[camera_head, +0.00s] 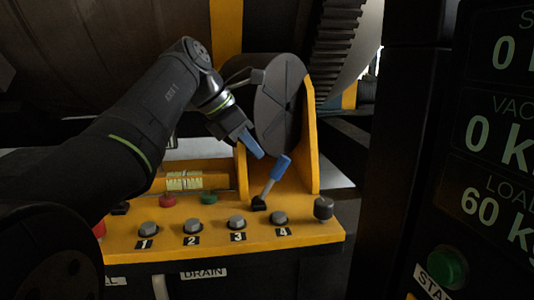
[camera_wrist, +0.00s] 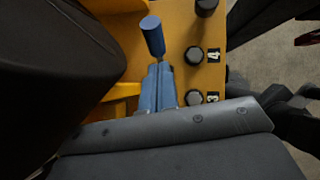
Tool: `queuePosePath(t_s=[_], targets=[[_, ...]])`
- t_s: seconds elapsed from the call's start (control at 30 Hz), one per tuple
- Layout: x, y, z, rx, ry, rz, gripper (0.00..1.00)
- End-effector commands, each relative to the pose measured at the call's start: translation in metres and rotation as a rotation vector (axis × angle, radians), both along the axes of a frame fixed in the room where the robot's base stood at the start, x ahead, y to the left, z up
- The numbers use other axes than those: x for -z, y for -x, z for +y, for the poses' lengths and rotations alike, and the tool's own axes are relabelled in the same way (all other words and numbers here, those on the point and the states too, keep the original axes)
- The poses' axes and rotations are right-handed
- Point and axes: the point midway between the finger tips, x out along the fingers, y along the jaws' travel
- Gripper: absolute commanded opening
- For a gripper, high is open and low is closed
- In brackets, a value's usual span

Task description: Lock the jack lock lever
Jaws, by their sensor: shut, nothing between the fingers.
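The jack lock lever (camera_head: 280,168) has a blue cylindrical handle on a pale metal stem. It rises from a black base on the yellow panel (camera_head: 190,240) and tilts up to the right in the head view. My gripper (camera_head: 260,155) has blue fingers, shut and empty, just left of and slightly above the handle. In the wrist view the blue handle (camera_wrist: 152,36) lies just beyond the shut fingertips (camera_wrist: 158,68). The stem is mostly hidden there behind the fingers. I cannot tell whether the fingertips touch the lever.
Several numbered grey buttons (camera_head: 237,222) line the panel front. A dark knob (camera_head: 323,208) stands at its right end; red and green buttons (camera_head: 208,197) sit further left. A large dark disc (camera_head: 279,103) and yellow bracket (camera_head: 310,140) rise behind the lever. A display panel (camera_head: 490,150) stands right.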

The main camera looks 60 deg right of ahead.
Motion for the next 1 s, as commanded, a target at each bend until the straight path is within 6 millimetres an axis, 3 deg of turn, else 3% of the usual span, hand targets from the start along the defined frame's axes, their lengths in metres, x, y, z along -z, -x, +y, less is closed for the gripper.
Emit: queuePosePath(t_s=[0.03,0.2,0.4,0.6,1.0], targets=[[-0.015,-0.001,0.002,0.000,0.004,-0.003,0.00],[-0.051,-0.004,0.012,-0.001,0.002,-0.004,0.00],[-0.080,-0.006,0.021,-0.001,0.000,-0.004,0.00],[-0.092,-0.007,0.025,-0.001,-0.001,-0.002,0.00],[-0.094,-0.007,0.026,-0.002,-0.002,-0.002,0.00]])
